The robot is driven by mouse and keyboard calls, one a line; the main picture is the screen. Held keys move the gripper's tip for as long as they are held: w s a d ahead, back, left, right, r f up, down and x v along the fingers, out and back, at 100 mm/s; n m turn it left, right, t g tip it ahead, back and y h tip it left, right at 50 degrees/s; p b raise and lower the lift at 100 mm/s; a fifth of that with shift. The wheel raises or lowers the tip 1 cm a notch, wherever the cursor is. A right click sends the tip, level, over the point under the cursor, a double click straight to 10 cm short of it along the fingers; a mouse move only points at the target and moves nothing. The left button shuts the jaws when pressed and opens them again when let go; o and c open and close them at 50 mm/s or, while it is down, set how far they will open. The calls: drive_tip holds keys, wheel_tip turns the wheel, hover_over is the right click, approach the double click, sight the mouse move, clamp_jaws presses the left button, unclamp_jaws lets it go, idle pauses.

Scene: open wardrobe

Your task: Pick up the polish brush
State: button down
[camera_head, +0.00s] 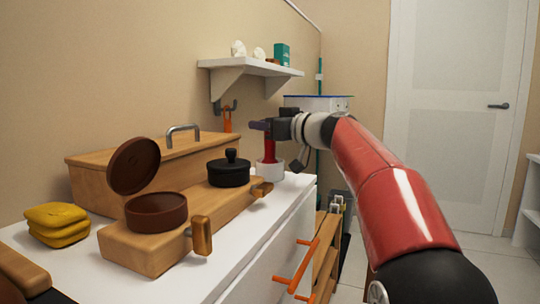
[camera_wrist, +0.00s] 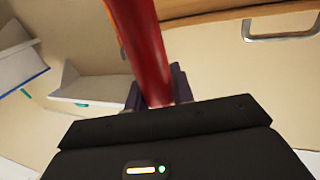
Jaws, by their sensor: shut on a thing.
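The polish brush (camera_head: 270,147) appears as an upright red handle. Its lower end is at the mouth of a small white cup (camera_head: 270,170), and its brush head is not visible. My gripper (camera_head: 268,126) is shut around the upper part of the handle, above the cup. In the wrist view the red handle (camera_wrist: 143,45) passes between the dark fingers (camera_wrist: 157,88). I cannot tell whether the lower end touches the cup.
A black lidded pot (camera_head: 229,172) and an open brown tin (camera_head: 156,212) stand on a wooden board (camera_head: 150,248) left of the cup. Behind is a wooden box (camera_head: 110,165). A wall shelf (camera_head: 250,67) hangs above. Yellow cloths (camera_head: 57,224) lie at the left.

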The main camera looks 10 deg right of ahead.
wheel_tip(320, 180, up, 20)
drive_tip(key=p, duration=1)
idle(2.1)
